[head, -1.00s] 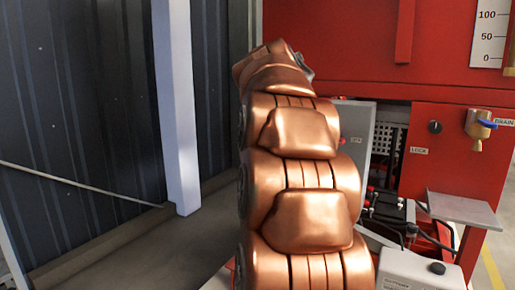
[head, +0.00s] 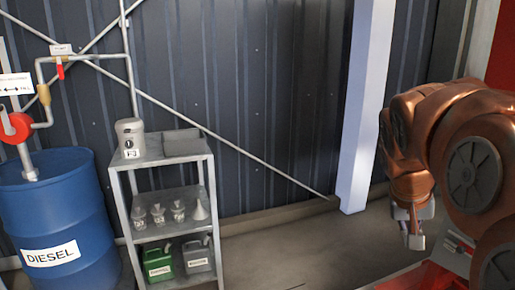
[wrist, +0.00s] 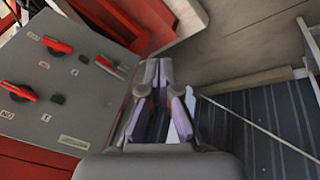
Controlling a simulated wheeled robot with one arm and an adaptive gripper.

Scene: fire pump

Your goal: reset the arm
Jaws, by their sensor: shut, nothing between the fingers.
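My copper-coloured arm is folded at the right edge of the head view. Its end hangs down there with my gripper (head: 415,232), which is small in that view. In the wrist view my gripper (wrist: 160,75) is shut and empty, its fingertips together in front of the camera. The grey control panel (wrist: 60,85) with red rotary switches is to the left of the fingers in the wrist view. The fingers look apart from it.
A grey shelf (head: 163,160) with bottles and cans stands left of centre in the head view, beside a blue diesel drum (head: 60,215). A white post (head: 366,110) stands near my arm. The floor (head: 300,250) between shelf and arm is clear.

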